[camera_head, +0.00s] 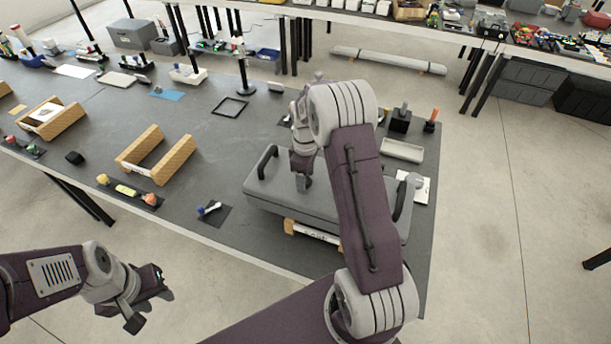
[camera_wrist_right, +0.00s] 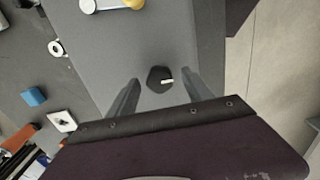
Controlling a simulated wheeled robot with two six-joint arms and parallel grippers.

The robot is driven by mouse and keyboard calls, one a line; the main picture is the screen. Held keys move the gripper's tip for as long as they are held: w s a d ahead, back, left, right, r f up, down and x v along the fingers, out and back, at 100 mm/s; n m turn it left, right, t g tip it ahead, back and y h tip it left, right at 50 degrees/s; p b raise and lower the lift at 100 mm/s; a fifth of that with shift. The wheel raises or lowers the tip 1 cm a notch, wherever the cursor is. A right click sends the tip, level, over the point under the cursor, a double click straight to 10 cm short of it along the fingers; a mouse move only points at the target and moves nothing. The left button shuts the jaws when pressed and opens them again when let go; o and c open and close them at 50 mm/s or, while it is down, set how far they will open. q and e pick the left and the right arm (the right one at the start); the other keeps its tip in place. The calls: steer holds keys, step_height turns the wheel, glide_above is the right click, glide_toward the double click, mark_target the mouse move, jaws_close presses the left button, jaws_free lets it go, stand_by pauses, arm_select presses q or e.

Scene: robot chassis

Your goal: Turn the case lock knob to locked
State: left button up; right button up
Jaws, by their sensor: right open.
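The grey case (camera_head: 270,200) with black handles lies on the dark table in the head view. My right gripper (camera_head: 303,182) points down over its top, and my right arm covers much of the case. In the right wrist view, the case's grey top (camera_wrist_right: 165,35) carries a dark knob (camera_wrist_right: 158,76) with a short white mark lying roughly across the picture. My right gripper (camera_wrist_right: 160,82) is open, with one finger on each side of the knob. Contact cannot be told. The knob is hidden in the head view. My left gripper (camera_head: 150,302) is open and empty, off the table's front edge.
A wooden frame (camera_head: 155,155), a strip with coloured pieces (camera_head: 127,190) and a small knob on a dark pad (camera_head: 210,209) lie left of the case. A grey tray (camera_head: 402,151) and an orange-handled item (camera_head: 432,120) are behind it. Open floor lies right.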

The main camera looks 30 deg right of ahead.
steer(key=shift+w, duration=0.1)
jaws_close()
steer(key=shift+m, duration=0.3)
steer(key=m+p, duration=0.1)
steer(key=m, duration=0.2)
steer(key=shift+m, duration=0.4)
steer(key=m, duration=0.4)
steer(key=shift+m+p, duration=0.3)
steer(key=shift+p, duration=0.1)
steer(key=m, duration=0.4)
steer(key=shift+m+p, duration=0.4)
steer(key=shift+m, duration=2)
